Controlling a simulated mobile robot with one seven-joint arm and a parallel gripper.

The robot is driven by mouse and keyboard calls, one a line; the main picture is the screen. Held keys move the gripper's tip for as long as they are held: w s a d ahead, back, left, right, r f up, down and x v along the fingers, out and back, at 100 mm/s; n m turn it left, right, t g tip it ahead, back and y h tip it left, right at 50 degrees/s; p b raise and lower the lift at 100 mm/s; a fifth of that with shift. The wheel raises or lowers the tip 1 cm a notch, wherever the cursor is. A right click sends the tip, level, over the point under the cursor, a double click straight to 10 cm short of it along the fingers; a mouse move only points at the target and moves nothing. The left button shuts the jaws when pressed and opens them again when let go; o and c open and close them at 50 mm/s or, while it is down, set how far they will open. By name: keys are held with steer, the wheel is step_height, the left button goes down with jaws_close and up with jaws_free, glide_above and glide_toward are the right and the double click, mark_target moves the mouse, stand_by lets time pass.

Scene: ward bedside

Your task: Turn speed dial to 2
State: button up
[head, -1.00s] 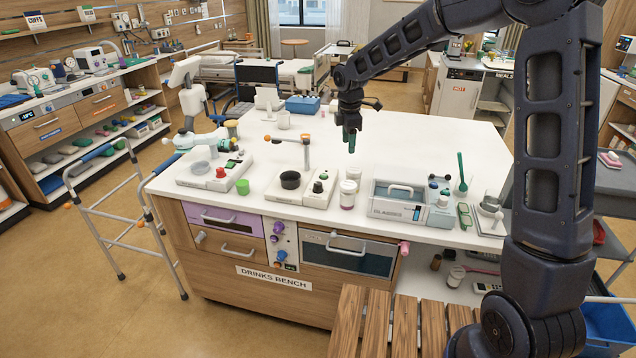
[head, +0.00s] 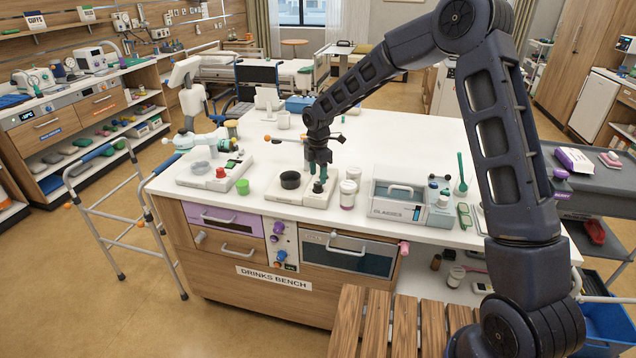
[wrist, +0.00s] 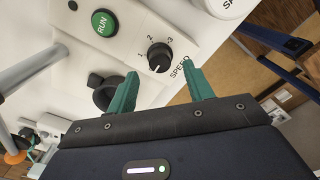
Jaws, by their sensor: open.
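The speed dial (wrist: 160,57) is a round black knob on a white panel in the wrist view, with the marks 1, 2 and 3 and the word SPEED around it. A small pale mark shows at its lower edge; I cannot tell surely which number it points to. My gripper (wrist: 163,72) is open, its teal fingers on either side of the dial's near edge, with nothing between them gripped. In the head view my gripper (head: 318,178) hangs over the right end of the white stirrer unit (head: 288,194), hiding part of its controls.
A green RUN button (wrist: 105,23) lies left of the dial. A black dish (head: 290,180) sits on the unit, with a post beside it. The bench's back is mostly clear.

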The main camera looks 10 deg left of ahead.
mark_target(318, 183)
steer(key=shift+f, duration=2)
steer(key=c, duration=1)
